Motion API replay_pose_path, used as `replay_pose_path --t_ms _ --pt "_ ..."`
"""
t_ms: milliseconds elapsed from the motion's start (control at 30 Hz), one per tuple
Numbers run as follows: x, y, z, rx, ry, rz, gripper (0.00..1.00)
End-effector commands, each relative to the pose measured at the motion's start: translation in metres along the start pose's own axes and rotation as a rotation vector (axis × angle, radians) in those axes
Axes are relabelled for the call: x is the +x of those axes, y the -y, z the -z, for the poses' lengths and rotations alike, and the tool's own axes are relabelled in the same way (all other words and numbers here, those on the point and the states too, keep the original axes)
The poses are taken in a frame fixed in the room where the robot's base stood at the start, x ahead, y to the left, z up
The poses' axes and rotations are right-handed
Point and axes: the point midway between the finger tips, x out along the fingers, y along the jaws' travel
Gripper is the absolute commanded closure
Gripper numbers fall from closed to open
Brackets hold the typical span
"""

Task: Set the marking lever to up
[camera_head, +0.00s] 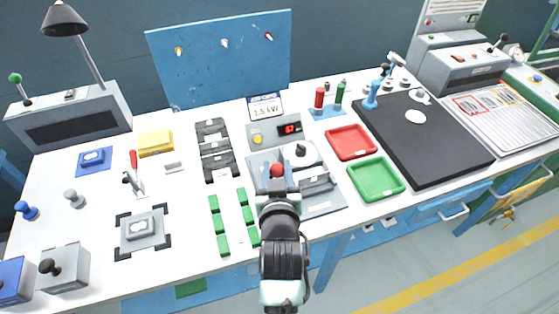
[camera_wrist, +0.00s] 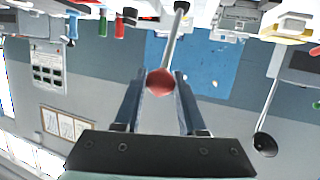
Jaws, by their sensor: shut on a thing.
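A lever with a red ball knob (camera_head: 277,170) stands at the grey station in the middle of the bench. My gripper (camera_head: 276,186) reaches in from the front and is shut on this knob. In the wrist view, the red knob (camera_wrist: 161,82) sits between the two fingers of my gripper (camera_wrist: 160,90). The lever's thin pale rod (camera_wrist: 175,40) runs from the knob away towards the top of that view. The base of the lever is hidden behind my gripper in the head view, and its exact setting is hard to tell.
A display box (camera_head: 275,133) stands just behind the knob, with a round white plate (camera_head: 313,154) to its right. Green blocks (camera_head: 220,223) lie left of my arm. Red (camera_head: 372,153) and green (camera_head: 396,188) trays lie to the right. A tall lamp (camera_head: 64,20) stands at the back left.

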Motion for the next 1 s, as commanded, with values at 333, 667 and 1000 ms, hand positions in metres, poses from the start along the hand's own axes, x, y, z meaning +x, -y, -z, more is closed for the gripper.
replay_pose_path --t_ms 333,667,1000 --pt "0.021 0.006 0.031 -0.065 0.229 -0.005 1.0" --pt "0.043 0.013 0.037 -0.126 0.448 -0.011 1.0" --pt "0.052 0.016 0.038 -0.124 0.44 -0.01 1.0"
